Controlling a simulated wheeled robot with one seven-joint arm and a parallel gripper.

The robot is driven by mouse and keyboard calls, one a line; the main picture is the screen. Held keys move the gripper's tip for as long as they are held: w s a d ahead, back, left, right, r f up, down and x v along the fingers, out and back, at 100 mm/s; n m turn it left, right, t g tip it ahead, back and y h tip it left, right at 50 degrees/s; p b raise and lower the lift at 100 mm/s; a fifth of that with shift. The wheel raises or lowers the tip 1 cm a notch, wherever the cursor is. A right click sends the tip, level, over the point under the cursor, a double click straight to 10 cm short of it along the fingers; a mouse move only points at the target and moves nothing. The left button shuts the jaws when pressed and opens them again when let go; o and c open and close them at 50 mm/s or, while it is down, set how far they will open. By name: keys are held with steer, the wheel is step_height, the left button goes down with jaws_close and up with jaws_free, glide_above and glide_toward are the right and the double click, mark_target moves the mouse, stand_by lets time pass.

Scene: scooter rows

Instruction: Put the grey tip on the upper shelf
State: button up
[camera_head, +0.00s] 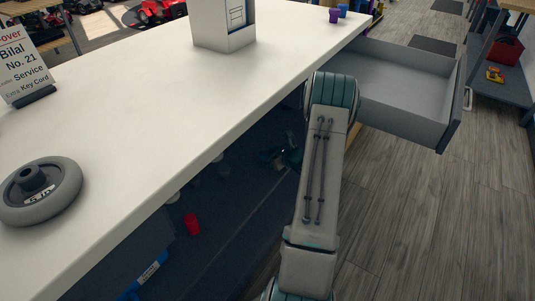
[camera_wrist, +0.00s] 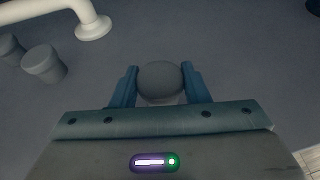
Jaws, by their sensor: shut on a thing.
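My gripper (camera_wrist: 160,88) is shut on a grey tip (camera_wrist: 160,76), whose rounded grey end shows between the two blue fingers in the wrist view. A dark grey surface lies behind it; I cannot tell whether the tip touches that surface. In the head view my arm reaches down beside the counter, and the gripper is mostly lost in the dark space under the counter top. A dark shelf surface (camera_head: 238,222) shows under the counter; I cannot tell whether it is the upper shelf.
Two grey tapered pieces (camera_wrist: 43,64) and a white pipe with a flange (camera_wrist: 92,27) stand left of my gripper. A red piece (camera_head: 192,224) is under the counter (camera_head: 150,80). A wheel (camera_head: 40,192) lies on top. An open drawer (camera_head: 400,95) juts out right; the floor is clear.

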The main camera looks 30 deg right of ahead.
steer(key=o, duration=0.6)
steer(key=shift+f, duration=0.15)
steer(key=o, duration=0.4)
steer(key=shift+r, duration=0.2)
steer(key=shift+s+d+r, duration=0.1)
steer(key=shift+s+r, duration=0.05)
steer(key=shift+s, duration=0.15)
steer(key=p+v, duration=0.1)
steer(key=v, duration=1)
steer(key=shift+s+p, duration=0.2)
steer(key=shift+p, duration=0.2)
